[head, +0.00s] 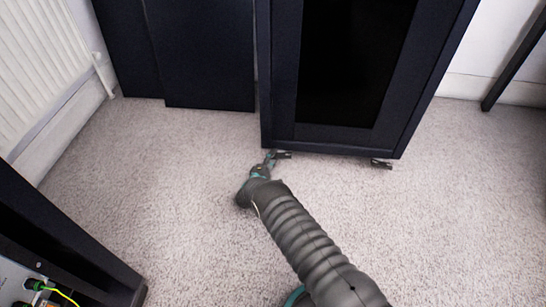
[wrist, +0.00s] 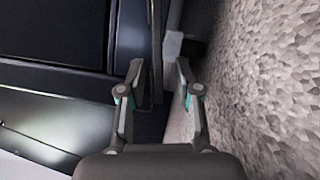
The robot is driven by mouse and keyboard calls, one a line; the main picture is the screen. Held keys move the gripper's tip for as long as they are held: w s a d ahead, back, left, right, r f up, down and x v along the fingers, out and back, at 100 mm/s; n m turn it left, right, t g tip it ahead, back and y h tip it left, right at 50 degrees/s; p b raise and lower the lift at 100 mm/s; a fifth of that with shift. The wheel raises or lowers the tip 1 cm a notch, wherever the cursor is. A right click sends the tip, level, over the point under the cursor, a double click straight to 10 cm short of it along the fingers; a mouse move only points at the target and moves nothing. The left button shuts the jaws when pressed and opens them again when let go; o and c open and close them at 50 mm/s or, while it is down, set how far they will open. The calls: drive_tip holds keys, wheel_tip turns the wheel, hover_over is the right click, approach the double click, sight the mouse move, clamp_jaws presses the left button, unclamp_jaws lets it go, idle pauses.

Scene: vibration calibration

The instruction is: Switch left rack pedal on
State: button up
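The dark rack (head: 284,70) with a black front panel stands on the carpet. A small dark pedal (head: 381,164) sticks out under its lower right edge. The left pedal (head: 284,154) shows as a small dark piece at the lower left corner, partly hidden by my gripper (head: 269,159). In the wrist view my gripper (wrist: 160,68) is open, its two fingers apart. Beyond the fingertips are a thin dark edge and a small grey block (wrist: 172,46), probably the left pedal. I cannot tell whether a finger touches it.
Dark panels (head: 205,55) stand left of the rack, and a white radiator (head: 40,70) is on the left wall. Another dark cabinet (head: 60,235) with cables is at lower left. The grey carpet (head: 440,230) is clear on the right.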

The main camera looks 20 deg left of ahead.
drive_tip(key=s, duration=0.4)
drive_tip(key=s+a, duration=0.1)
drive_tip(key=s, duration=0.2)
drive_tip(key=s+f, duration=0.1)
drive_tip(key=s, duration=0.3)
drive_tip(key=shift+s+a, duration=0.35)
drive_tip(key=shift+r, duration=0.1)
